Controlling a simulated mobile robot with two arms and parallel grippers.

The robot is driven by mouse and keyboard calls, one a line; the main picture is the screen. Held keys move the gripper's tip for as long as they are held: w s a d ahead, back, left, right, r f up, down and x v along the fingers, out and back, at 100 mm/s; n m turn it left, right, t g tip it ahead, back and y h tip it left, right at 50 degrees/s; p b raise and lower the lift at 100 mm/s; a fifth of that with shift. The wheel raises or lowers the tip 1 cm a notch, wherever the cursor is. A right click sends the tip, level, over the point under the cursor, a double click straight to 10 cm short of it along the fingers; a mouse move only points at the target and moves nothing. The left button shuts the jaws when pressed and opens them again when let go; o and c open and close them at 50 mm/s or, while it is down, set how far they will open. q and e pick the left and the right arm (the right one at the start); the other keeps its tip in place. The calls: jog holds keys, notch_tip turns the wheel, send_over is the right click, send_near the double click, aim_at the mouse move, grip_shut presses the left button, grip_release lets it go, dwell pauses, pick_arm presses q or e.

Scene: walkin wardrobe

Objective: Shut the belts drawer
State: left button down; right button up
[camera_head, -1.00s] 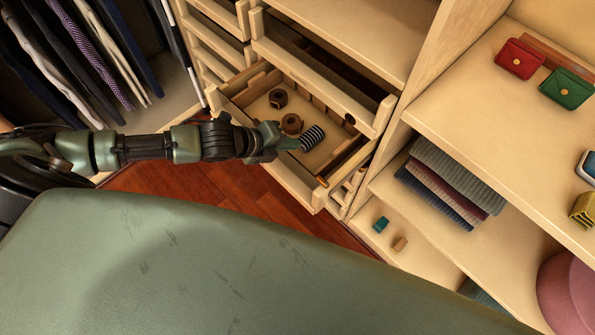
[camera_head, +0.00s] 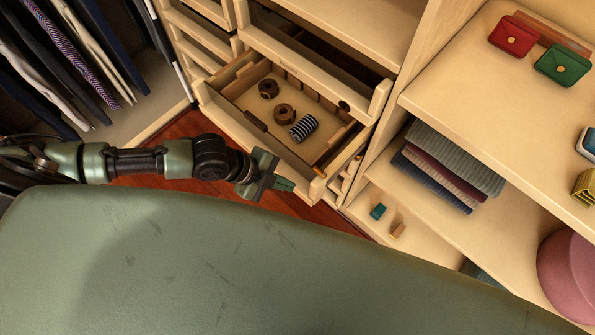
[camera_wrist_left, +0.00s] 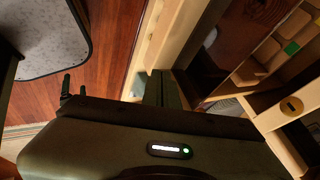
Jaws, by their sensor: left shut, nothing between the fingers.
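The open drawer (camera_head: 285,157) sticks out of the wooden unit in the head view. Inside lie two rolled brown belts (camera_head: 268,88) (camera_head: 284,114) and a striped dark and white roll (camera_head: 303,128). A dark handle (camera_head: 255,121) is on its front. My left gripper (camera_head: 283,184) is shut and empty, outside the drawer and close to its front panel; whether it touches cannot be told. In the left wrist view its fingers (camera_wrist_left: 161,88) point at a pale wooden panel. My right gripper is not in view.
Another drawer (camera_head: 320,75) just above also stands partly out. Hanging trousers (camera_head: 75,50) are at the left. Shelves at the right hold folded cloths (camera_head: 450,170), a red purse (camera_head: 513,36) and a green purse (camera_head: 563,63). Red-brown floor (camera_head: 200,125) lies before the drawers.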

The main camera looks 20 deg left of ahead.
aim_at(340, 132)
pick_arm(q)
jog(key=shift+w+d+f+p, duration=0.1)
jog(key=shift+w+d, duration=0.2)
jog(key=shift+w, duration=0.35)
jog(key=shift+w+d+f+p, duration=0.1)
jog(key=shift+w+d, duration=0.25)
jog(key=shift+w, duration=0.3)
jog(key=shift+w+d+p, duration=0.1)
jog(key=shift+w+d, duration=0.2)
jog(key=shift+w, duration=0.35)
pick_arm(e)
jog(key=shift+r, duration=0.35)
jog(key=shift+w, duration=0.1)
